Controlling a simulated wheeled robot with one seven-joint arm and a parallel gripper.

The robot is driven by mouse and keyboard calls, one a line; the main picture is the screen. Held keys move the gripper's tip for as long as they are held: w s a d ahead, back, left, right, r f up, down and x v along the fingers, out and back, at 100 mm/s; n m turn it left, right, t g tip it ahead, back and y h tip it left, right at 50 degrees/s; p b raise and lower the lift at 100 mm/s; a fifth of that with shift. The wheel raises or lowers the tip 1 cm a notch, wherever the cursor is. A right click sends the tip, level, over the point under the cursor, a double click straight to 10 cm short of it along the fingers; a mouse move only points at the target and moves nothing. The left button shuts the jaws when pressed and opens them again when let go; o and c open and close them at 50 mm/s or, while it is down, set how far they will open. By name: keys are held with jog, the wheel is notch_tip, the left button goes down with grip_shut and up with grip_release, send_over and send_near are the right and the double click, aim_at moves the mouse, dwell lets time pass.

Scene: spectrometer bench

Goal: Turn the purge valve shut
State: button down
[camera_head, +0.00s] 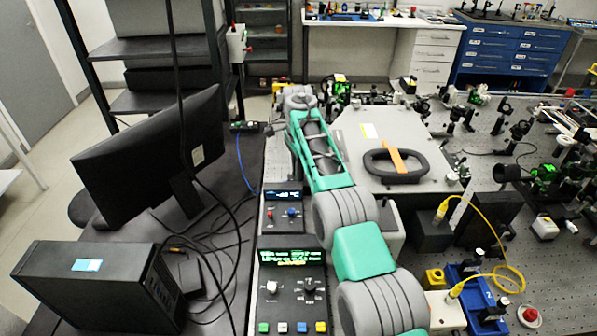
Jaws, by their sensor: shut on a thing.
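My arm reaches away from the lower right, and my gripper (298,93) is at its far end, small in the picture, at the back left edge of the optical bench. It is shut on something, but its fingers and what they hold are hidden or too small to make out. I cannot make out the purge valve for certain. A small orange-yellow part (279,87) shows just left of my gripper; I cannot tell what it is or whether they touch.
A grey box (357,133) with a black oval ring (374,172) and an orange strip stands right of my arm. Optics crowd the bench on the right. Instrument panels (292,285), a monitor (150,150) and a computer (95,285) are at the left.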

jog(key=shift+f, duration=0.1)
dwell(0.4)
jog(key=c, duration=1.3)
grip_release()
jog(key=shift+c, duration=0.2)
notch_tip(320, 180, up, 8)
jog(key=p, duration=0.7)
jog(key=shift+f, duration=0.1)
